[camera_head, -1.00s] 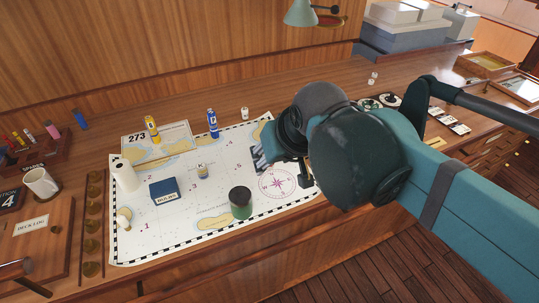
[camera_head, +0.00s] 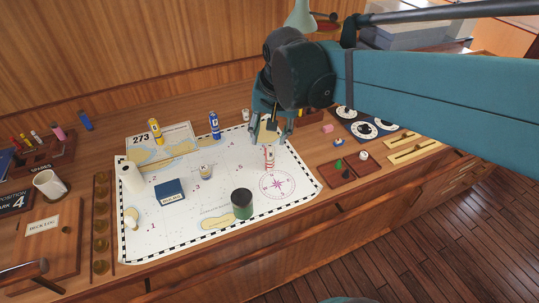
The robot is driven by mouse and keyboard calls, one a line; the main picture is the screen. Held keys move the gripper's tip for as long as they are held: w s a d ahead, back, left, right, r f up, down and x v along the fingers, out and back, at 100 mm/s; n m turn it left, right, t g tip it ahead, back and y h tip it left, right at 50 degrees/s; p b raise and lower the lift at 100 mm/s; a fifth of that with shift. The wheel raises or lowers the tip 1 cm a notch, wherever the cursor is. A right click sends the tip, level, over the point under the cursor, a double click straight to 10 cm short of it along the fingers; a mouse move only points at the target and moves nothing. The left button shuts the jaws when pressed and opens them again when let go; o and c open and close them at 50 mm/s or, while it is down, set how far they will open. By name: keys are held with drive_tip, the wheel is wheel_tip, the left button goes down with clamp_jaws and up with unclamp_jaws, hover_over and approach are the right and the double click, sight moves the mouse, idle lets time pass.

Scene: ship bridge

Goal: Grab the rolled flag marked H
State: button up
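Several small upright rolls stand on and around the chart (camera_head: 180,225). A red and white roll (camera_head: 269,157) stands near the compass rose; its letter is too small to read. A yellow roll (camera_head: 155,131) and a blue roll (camera_head: 214,125) stand at the chart's back edge. A short pale roll (camera_head: 206,171) stands mid-chart. My gripper (camera_head: 270,137) points down, behind and above the red and white roll in the picture. Its fingers look spread, with nothing visible held between them.
A dark green cylinder (camera_head: 242,203) and a blue box (camera_head: 170,190) stand on the chart. Low wooden trays (camera_head: 350,170) lie to the right. A mug (camera_head: 48,185) is at far left. The chart's right front is clear.

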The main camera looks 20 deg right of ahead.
sight(271, 146)
drive_tip(key=shift+w+d+f+m+g+p, duration=1.8)
drive_tip(key=shift+w+d+m+p, duration=0.9)
drive_tip(key=shift+w, duration=2.3)
drive_tip(key=shift+m, duration=0.4)
drive_tip(key=f, duration=1.2)
drive_tip(key=shift+s+a+f, duration=0.1)
drive_tip(key=shift+a+f, duration=0.05)
drive_tip(key=shift+a, duration=0.2)
drive_tip(key=shift+f, duration=0.1)
drive_tip(key=shift+f, duration=1.2)
drive_tip(key=shift+f, duration=0.1)
drive_tip(key=shift+a+f, duration=0.15)
drive_tip(key=shift+f, duration=2.35)
